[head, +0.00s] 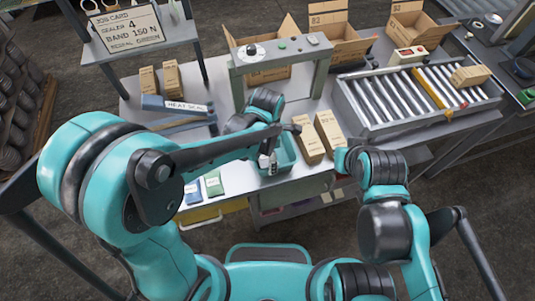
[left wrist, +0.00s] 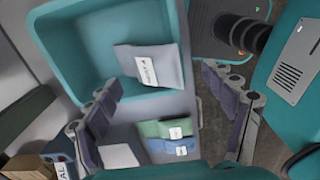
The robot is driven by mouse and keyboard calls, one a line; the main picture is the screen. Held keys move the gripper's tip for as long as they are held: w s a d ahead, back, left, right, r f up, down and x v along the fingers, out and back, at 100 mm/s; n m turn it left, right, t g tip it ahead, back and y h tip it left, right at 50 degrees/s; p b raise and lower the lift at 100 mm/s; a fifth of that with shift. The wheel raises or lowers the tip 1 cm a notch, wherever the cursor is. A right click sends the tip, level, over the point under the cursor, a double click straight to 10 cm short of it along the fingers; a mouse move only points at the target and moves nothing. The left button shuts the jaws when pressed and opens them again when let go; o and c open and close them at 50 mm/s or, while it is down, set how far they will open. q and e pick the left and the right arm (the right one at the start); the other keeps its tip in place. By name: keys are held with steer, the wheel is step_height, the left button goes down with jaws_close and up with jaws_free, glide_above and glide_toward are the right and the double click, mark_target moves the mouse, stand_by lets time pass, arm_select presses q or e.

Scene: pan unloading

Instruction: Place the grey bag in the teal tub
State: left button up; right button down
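The teal tub (head: 286,148) stands on the white bench and fills the upper left of the left wrist view (left wrist: 75,45). The grey bag (left wrist: 152,68), with a white label, lies in the tub against its near wall. My left gripper (head: 267,165) points down at the tub in the head view. Its two fingers (left wrist: 165,112) stand wide apart in the left wrist view, with nothing between them touching both; the bag lies beyond the fingertips. The bag is hard to make out in the head view.
A blue packet (head: 192,191) and a green packet (head: 213,184) lie left of the tub. A pale grey item (left wrist: 120,156) lies near them. Tan boxes (head: 328,132) stand right of the tub. A grey frame (head: 237,85) rises behind it, and a roller conveyor (head: 390,100) stands right.

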arm_select(q)
steer(key=shift+r+p, duration=0.5)
step_height(320, 180, up, 12)
steer(key=p, duration=0.3)
steer(key=s+a+r+m+t, duration=0.1)
steer(key=s+a+m+t, duration=0.1)
steer(key=a+m, duration=0.6)
steer(key=s+a+r+m+t, duration=0.2)
steer(key=a+m+t, duration=0.3)
steer(key=m, duration=0.8)
steer(key=s+a, duration=0.1)
steer(key=a, duration=0.2)
steer(key=shift+s+a+r+m, duration=0.25)
steer(key=shift+s+a+m, duration=0.05)
steer(key=shift+s+a, duration=0.1)
